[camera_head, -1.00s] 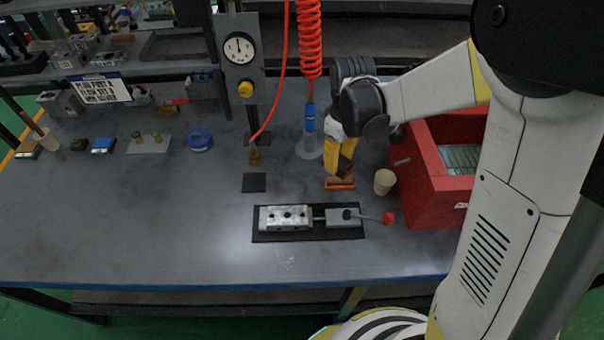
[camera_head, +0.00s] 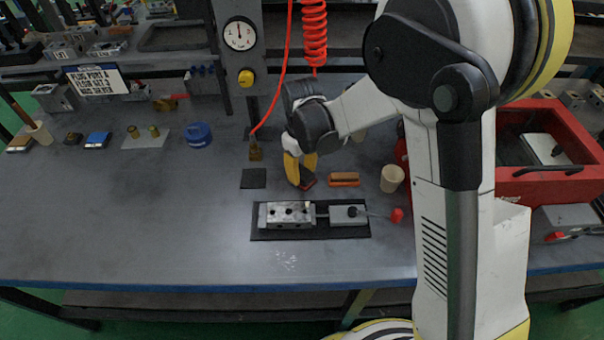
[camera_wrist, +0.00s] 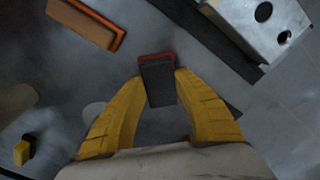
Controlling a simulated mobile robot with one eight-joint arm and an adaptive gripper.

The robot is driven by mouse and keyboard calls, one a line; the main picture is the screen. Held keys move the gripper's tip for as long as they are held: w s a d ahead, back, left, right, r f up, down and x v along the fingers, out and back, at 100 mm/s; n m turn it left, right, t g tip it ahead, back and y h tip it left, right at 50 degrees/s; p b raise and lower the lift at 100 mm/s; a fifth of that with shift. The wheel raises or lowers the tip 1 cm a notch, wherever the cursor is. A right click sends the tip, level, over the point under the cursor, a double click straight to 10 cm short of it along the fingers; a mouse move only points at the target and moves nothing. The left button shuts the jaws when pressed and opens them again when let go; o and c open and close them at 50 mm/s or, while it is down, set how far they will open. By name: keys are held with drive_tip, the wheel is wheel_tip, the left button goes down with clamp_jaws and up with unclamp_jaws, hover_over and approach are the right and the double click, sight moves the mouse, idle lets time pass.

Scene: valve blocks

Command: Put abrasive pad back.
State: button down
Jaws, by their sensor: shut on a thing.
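My gripper (camera_head: 301,179) is shut on the abrasive pad (camera_head: 307,183), a small dark grey block with a red face. In the wrist view the pad (camera_wrist: 157,80) sits between the two yellow fingertips (camera_wrist: 158,88). In the head view it is left of an orange-brown block (camera_head: 344,179) and behind the valve block (camera_head: 287,215). I cannot tell whether it touches the bench. A flat black square (camera_head: 253,178) lies on the bench further left, with nothing on it.
The valve block lies on a black mat (camera_head: 300,235) and has a red-tipped lever (camera_head: 397,215). A beige cup (camera_head: 392,178) and a red toolbox (camera_head: 550,175) stand to the right. A red hose (camera_head: 284,75) hangs behind. The bench at left front is clear.

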sight(302, 172)
drive_tip(key=shift+f, duration=0.2)
drive_tip(key=c, duration=1)
unclamp_jaws()
drive_tip(key=shift+r, duration=0.1)
wheel_tip(302, 172, up, 12)
drive_tip(key=p, duration=0.5)
drive_tip(key=s+d+r+m+t, duration=0.3)
drive_tip(key=s+d+r+m, duration=0.1)
drive_tip(key=s+d+r, duration=0.6)
drive_tip(key=shift+s+d+r+m+t, duration=0.5)
drive_tip(key=shift+s+d+m+t, duration=0.35)
drive_tip(key=shift+s, duration=0.45)
drive_tip(key=shift+s+d+r+m+t, duration=0.65)
drive_tip(key=shift+s+d, duration=0.35)
drive_tip(key=shift+s, duration=0.3)
drive_tip(key=shift+s+d+r+m+t, duration=0.4)
drive_tip(key=shift+s+d+m+t, duration=0.35)
drive_tip(key=shift+s, duration=0.55)
